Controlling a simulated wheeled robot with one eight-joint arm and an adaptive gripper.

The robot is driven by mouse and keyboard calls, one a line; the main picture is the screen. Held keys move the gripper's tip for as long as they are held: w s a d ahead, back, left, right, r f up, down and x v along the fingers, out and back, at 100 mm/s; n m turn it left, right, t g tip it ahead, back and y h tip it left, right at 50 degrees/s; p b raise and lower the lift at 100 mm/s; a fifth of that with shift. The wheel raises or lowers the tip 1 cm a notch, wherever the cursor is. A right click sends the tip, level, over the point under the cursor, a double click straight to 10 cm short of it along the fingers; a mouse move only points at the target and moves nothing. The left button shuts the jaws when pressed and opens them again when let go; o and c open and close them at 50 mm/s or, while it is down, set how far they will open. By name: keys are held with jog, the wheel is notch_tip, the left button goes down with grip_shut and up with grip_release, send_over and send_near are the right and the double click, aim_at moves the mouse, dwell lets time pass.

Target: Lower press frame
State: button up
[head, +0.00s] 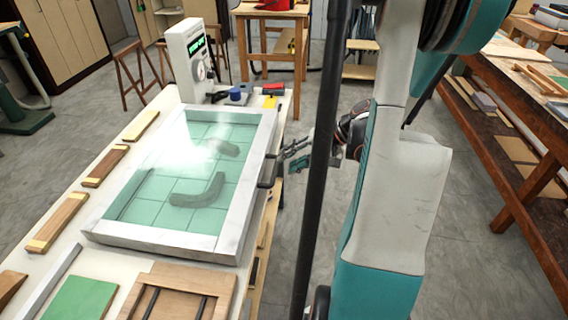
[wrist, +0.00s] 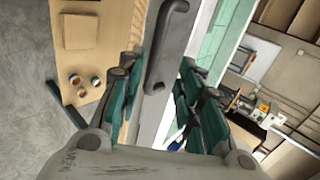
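The press frame (head: 232,225) is a pale rectangular frame with a clear sheet. In the head view it appears to lie flat on the white table, over a green gridded mat. Dark curved pieces (head: 198,192) show through the sheet. A dark handle (head: 268,172) sticks out from the frame's right side. My gripper (head: 291,158) is to the right of the handle, close to it. In the wrist view the handle (wrist: 168,45) lies between the parted fingers of my gripper (wrist: 160,68), with gaps at both sides. Whether the handle is within finger depth is unclear.
A white control box (head: 190,60) with a green display stands behind the frame. Wooden blocks (head: 104,165) lie along the table's left side, and a wooden jig (head: 180,290) lies in front. A workbench (head: 520,110) stands at the right. The floor between is clear apart from my body.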

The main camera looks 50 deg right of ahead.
jog(key=v, duration=0.8)
jog(key=shift+s+r, duration=0.15)
jog(key=shift+s, duration=0.1)
jog(key=shift+d, duration=0.1)
